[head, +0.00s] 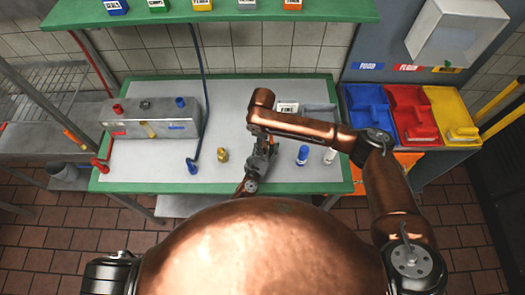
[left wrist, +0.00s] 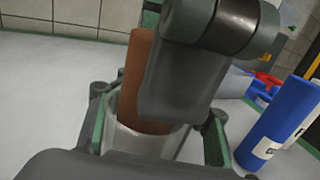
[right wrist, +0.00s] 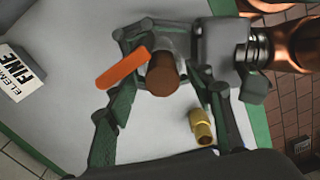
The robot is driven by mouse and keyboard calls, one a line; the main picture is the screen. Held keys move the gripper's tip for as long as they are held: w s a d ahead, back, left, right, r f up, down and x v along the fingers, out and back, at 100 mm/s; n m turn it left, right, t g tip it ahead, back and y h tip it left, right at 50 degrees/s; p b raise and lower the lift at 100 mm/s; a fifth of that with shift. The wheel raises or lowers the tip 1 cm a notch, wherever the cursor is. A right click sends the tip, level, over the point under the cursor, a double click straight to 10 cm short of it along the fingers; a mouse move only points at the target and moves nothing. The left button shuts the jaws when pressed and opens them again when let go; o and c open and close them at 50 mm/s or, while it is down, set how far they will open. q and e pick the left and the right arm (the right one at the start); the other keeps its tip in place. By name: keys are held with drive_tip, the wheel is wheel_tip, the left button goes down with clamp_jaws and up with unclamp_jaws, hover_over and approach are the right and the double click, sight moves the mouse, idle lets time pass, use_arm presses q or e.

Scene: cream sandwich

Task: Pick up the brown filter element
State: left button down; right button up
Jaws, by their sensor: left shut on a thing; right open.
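The brown filter element (left wrist: 137,80) is a brown cylinder standing between the fingers of my left gripper (left wrist: 155,135), which is shut on it. Its round brown end (right wrist: 162,74) shows in the right wrist view. My right gripper (right wrist: 165,108) is open, with its green-edged fingers spread on either side of the brown end; whether they touch it I cannot tell. Dark grey gripper parts hide part of the element in the left wrist view. In the head view both grippers meet near the table's middle, and the element cannot be made out there.
A brass fitting (right wrist: 202,127) lies beside the grippers on the table. A blue-and-white cylinder (head: 303,155) and a white one (head: 330,155) stand to the right. A grey box (head: 155,118) stands at left. Blue, red and yellow bins (head: 452,112) are at right.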

drive_tip(key=shift+f, duration=0.5)
drive_tip(key=shift+c, duration=0.4)
drive_tip(key=c, duration=1.2)
